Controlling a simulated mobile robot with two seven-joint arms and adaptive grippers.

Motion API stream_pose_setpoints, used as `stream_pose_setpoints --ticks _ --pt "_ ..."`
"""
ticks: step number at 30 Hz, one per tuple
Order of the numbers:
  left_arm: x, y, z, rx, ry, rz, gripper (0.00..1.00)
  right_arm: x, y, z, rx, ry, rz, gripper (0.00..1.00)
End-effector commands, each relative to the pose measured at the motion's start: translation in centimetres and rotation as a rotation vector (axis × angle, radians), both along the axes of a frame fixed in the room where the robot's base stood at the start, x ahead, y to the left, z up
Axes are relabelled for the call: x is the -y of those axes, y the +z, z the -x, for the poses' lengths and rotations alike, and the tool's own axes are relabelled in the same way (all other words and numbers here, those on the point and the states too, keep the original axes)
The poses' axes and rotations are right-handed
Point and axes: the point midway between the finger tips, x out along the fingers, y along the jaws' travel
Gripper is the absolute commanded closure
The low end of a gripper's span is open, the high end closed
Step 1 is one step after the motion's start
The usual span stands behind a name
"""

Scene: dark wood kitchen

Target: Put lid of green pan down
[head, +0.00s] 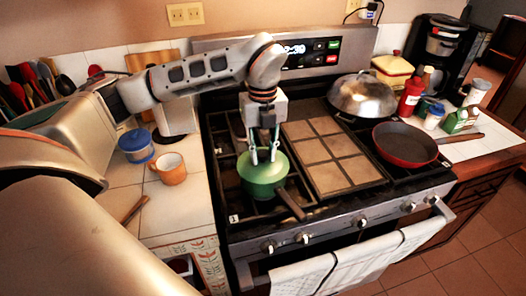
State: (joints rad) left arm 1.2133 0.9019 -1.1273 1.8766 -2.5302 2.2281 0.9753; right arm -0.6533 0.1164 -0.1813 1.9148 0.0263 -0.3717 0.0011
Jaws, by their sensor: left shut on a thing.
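The green pan (257,190) sits on the left side of the stove, with its dark handle (291,204) pointing to the lower right. Its green lid (262,171) is over the pan; I cannot tell whether it rests on the rim or is held just above it. My left gripper (264,157) points down from above, its two fingers shut at the top of the lid. The lid's knob is hidden between the fingers. My right gripper is not in view.
A tiled panel (331,158) covers the stove's middle. A red pan (405,144) and a domed silver lid (362,97) stand on the right. An orange mug (170,169) and a blue-lidded jar (136,146) stand on the left counter. A towel (345,262) hangs in front.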

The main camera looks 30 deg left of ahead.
Motion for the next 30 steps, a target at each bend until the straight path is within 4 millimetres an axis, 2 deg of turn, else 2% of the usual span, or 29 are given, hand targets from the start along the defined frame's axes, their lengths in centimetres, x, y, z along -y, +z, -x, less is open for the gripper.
stream_pose_setpoints --ticks 3,4,6,15,19,23,30 --pt "0.0 -0.4 0.0 0.000 0.001 0.000 1.00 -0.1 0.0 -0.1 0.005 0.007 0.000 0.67" --pt "0.0 -0.4 0.0 -0.001 0.001 0.000 0.71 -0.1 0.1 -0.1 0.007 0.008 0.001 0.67" --pt "0.0 -0.3 0.0 -0.001 0.001 0.000 0.59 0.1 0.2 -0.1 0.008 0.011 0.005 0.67" --pt "0.0 -0.3 0.0 -0.001 0.001 -0.001 0.59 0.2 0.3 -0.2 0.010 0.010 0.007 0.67" --pt "0.0 0.5 0.0 0.000 0.000 0.000 0.59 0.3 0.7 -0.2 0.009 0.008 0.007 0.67" --pt "0.0 2.1 -0.2 0.006 0.000 0.000 0.59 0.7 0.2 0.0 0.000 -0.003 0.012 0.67" --pt "-0.1 6.7 -0.1 0.005 0.002 -0.001 0.59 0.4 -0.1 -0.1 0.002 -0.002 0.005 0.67"
